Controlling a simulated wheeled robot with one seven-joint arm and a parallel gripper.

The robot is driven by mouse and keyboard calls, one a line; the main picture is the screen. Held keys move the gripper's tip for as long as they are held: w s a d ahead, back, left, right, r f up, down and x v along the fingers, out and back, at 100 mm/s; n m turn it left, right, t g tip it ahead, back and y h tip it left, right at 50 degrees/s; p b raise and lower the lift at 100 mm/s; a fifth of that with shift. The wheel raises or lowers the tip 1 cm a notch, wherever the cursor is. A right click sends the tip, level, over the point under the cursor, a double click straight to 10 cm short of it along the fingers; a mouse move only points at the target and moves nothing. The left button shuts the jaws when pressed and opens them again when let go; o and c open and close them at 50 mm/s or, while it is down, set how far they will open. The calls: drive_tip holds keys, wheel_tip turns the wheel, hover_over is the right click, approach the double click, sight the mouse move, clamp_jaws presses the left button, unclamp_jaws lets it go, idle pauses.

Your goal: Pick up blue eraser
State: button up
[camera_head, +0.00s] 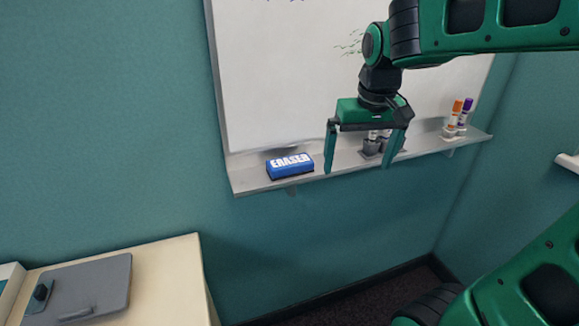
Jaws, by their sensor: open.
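The blue eraser (290,166) has white ERASER lettering. It lies on the left part of the ledge (247,182) below the whiteboard (275,75). My gripper (360,165) is green, points down and is open, with its fingers spread apart. In the picture it is to the right of the eraser, in front of the ledge, and nothing shows held in it. The eraser is not covered by the gripper.
Dark-capped markers (371,143) stand on the ledge, partly behind my gripper. Markers with orange (454,116) and purple (465,114) caps stand farther right. A table (165,275) with a grey flat case (92,288) is at lower left.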

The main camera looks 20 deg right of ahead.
drive_tip(key=w+a+r+n+t, duration=0.1)
drive_tip(key=w+a+r+n, duration=0.25)
drive_tip(key=w+a, duration=0.7)
hover_over(290, 161)
drive_tip(key=s, duration=0.2)
wheel_tip(290, 161, down, 4)
drive_tip(key=shift+w+r+m+y, duration=0.1)
drive_tip(key=shift+r+m+y, duration=0.15)
drive_tip(key=shift+m+y, duration=0.1)
drive_tip(key=shift+x, duration=3.05)
drive_tip(key=shift+d, duration=0.15)
drive_tip(key=c, duration=0.7)
drive_tip(key=shift+c, duration=0.2)
drive_tip(key=shift+r, duration=0.1)
drive_tip(key=shift+r, duration=0.45)
drive_tip(key=r, duration=0.2)
drive_tip(key=a+r, duration=0.1)
drive_tip(key=shift+s+r, duration=0.25)
drive_tip(key=shift+r, duration=0.15)
drive_tip(key=s+a+r, duration=0.6)
drive_tip(key=a, duration=0.2)
drive_tip(key=shift+a, duration=0.35)
